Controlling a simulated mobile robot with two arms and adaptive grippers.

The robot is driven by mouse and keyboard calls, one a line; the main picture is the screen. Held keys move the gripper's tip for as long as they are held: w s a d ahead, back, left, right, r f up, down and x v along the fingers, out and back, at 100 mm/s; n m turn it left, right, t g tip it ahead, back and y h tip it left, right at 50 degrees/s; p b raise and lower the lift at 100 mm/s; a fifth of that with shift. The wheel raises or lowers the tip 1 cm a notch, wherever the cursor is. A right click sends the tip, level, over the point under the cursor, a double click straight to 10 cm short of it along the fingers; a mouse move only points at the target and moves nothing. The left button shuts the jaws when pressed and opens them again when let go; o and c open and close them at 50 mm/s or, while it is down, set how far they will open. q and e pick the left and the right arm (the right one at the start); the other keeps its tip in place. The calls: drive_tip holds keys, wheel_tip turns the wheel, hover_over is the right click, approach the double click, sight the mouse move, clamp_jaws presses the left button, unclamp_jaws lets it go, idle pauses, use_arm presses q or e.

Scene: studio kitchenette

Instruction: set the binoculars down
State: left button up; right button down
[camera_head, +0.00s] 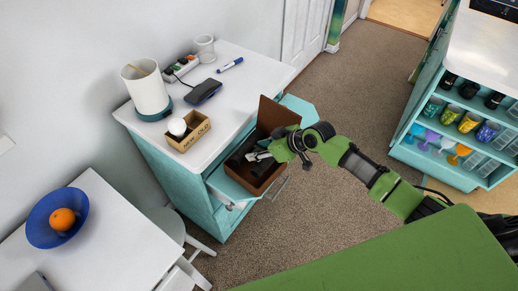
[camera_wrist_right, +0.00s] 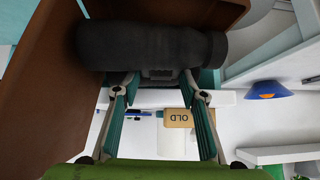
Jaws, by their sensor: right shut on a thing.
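The black binoculars (camera_head: 240,156) are in the head view, partly hidden by my right gripper and by the brown box (camera_head: 279,113). My right gripper (camera_head: 262,155) reaches in from the right and is shut on the binoculars, at the box's opening. In the right wrist view the dark binoculars (camera_wrist_right: 150,46) lie across the tips of my right gripper (camera_wrist_right: 160,82), with the brown box wall (camera_wrist_right: 35,90) at the left. I cannot tell whether the binoculars touch the box floor. My left gripper is not in view.
The box sits in an open drawer (camera_head: 222,186) of the teal cabinet (camera_head: 185,172).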

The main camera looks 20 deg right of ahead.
drive_tip(key=shift+w+f+b, duration=0.1)
drive_tip(key=shift+f+b, duration=0.2)
drive_tip(key=shift+f, duration=0.1)
drive_tip(key=c, duration=1.3)
unclamp_jaws()
drive_tip(key=shift+f, duration=0.1)
drive_tip(key=shift+o, duration=0.2)
drive_tip(key=shift+r+p, duration=0.3)
drive_tip(key=shift+r, duration=0.05)
drive_tip(key=shift+r+p, duration=0.45)
drive_tip(key=shift+r, duration=0.15)
drive_tip(key=b+v, duration=0.2)
drive_tip(key=v, duration=0.9)
drive_tip(key=shift+s+d, duration=0.25)
drive_tip(key=shift+s, duration=0.1)
